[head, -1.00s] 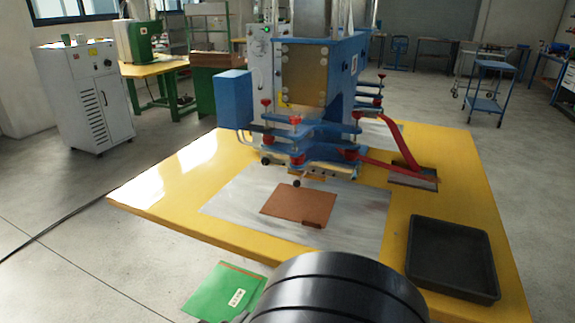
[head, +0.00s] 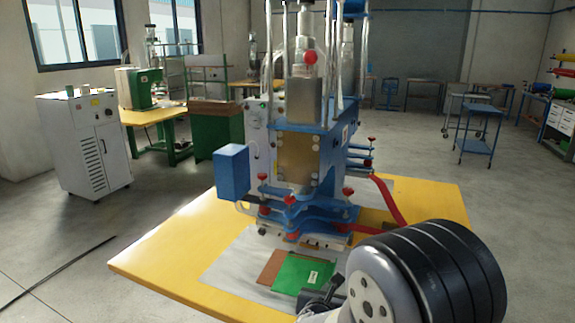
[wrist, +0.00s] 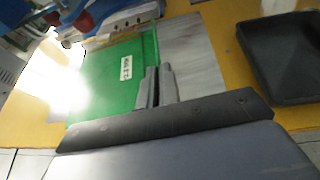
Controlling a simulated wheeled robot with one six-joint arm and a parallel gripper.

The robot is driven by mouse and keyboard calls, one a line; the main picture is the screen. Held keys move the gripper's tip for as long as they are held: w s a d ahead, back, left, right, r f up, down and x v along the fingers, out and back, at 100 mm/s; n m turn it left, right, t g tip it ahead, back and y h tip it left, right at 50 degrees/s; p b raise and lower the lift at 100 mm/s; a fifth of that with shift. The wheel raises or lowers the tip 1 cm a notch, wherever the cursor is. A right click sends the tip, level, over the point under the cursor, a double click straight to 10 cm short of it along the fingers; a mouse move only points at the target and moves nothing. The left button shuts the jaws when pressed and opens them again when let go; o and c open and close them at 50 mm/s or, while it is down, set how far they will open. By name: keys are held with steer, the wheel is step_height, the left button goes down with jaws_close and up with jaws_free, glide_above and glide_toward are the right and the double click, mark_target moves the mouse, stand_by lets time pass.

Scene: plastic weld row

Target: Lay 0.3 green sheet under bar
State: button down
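The green sheet (head: 303,274) has a white label, whose writing is too small to read surely. It lies flat over the brown sheet (head: 268,268), in front of the blue press's bar (head: 300,240). I cannot tell if it touches the brown sheet. My gripper (head: 325,296) is at the sheet's near right edge. In the wrist view the two fingers (wrist: 155,88) are close together on the edge of the green sheet (wrist: 100,85). The sheet's far edge is close to the bar (wrist: 125,25) there. The space under the bar is mostly hidden.
A grey metal plate (head: 228,270) lies on the yellow table (head: 160,270). A black tray (wrist: 285,55) stands to the right in the wrist view. The blue press (head: 320,150) with red knobs rises behind the sheet. A red hose (head: 387,200) runs at its right.

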steer(key=d, duration=0.1)
steer(key=d+p, duration=0.1)
steer(key=d, duration=0.1)
steer(key=d+r, duration=0.1)
steer(key=d, duration=0.1)
steer(key=shift+w+d+p, duration=0.25)
steer(key=shift+w+p, duration=0.05)
steer(key=shift+w, duration=0.05)
steer(key=shift+r, duration=0.15)
